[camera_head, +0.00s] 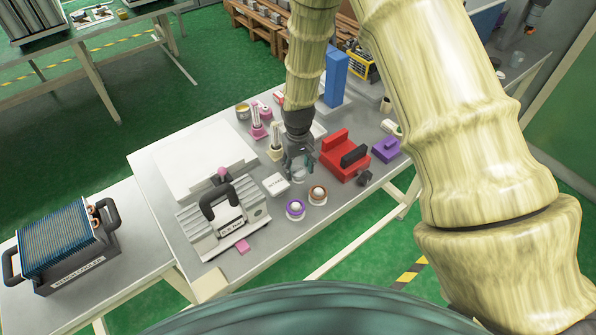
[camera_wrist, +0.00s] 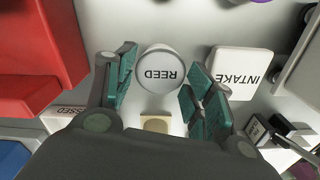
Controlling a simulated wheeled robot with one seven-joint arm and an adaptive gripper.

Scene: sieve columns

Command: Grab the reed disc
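The reed disc (camera_wrist: 160,72) is a round white piece lettered REED, seen from above in the wrist view. It appears between the two teal-padded fingers of my gripper (camera_wrist: 158,88). The fingers are spread apart, with small gaps showing on both sides of the disc. How far my fingertips are above the disc is hard to tell. In the head view my gripper (camera_head: 298,163) hangs down over the middle of the table, and the disc is mostly hidden by the fingers.
A white INTAKE block (camera_wrist: 234,72) stands close beside the disc. A red stepped block (camera_head: 338,158) is to the right. Two round pieces, one purple-rimmed (camera_head: 295,209) and one orange-rimmed (camera_head: 317,195), sit in front. A grey handled unit (camera_head: 222,218) stands left on the table.

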